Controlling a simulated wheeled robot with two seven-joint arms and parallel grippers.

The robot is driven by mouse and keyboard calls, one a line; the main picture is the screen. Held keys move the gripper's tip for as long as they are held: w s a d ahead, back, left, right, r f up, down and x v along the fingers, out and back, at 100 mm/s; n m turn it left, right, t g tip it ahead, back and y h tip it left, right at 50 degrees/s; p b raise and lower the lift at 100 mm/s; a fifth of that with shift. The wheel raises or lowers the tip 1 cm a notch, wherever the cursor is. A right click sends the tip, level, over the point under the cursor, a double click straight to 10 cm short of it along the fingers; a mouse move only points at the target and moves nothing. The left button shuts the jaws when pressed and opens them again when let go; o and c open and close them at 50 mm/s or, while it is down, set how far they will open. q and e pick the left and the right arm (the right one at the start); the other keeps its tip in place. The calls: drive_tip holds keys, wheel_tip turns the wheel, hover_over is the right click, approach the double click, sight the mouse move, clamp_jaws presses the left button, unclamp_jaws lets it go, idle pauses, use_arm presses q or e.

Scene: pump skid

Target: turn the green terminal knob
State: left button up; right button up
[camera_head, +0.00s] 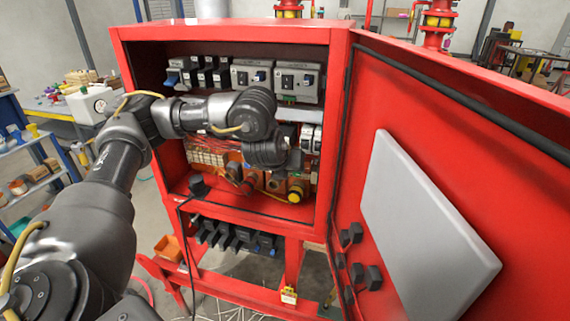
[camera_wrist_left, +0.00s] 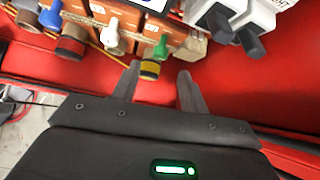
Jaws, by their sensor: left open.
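The green terminal knob (camera_wrist_left: 161,45) shows in the left wrist view on the front of an orange terminal block (camera_wrist_left: 180,47). Just below it is a round yellow-and-black fitting (camera_wrist_left: 151,68). My left gripper (camera_wrist_left: 158,76) is open, with one finger on each side below the knob and near the yellow fitting. The fingers look apart from the knob, and nothing is held. A white knob (camera_wrist_left: 112,36) and a blue knob (camera_wrist_left: 51,14) sit to the left. My right gripper is not in view.
Grey-and-black switches (camera_wrist_left: 243,22) stand right of the knob in the wrist view. The open cabinet door (camera_head: 450,120) with a grey panel (camera_head: 420,230) bounds the right side. Breakers (camera_head: 300,80) line the upper cabinet, above my arm.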

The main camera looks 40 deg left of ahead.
use_arm(q)
drive_tip(key=shift+v, duration=2.35)
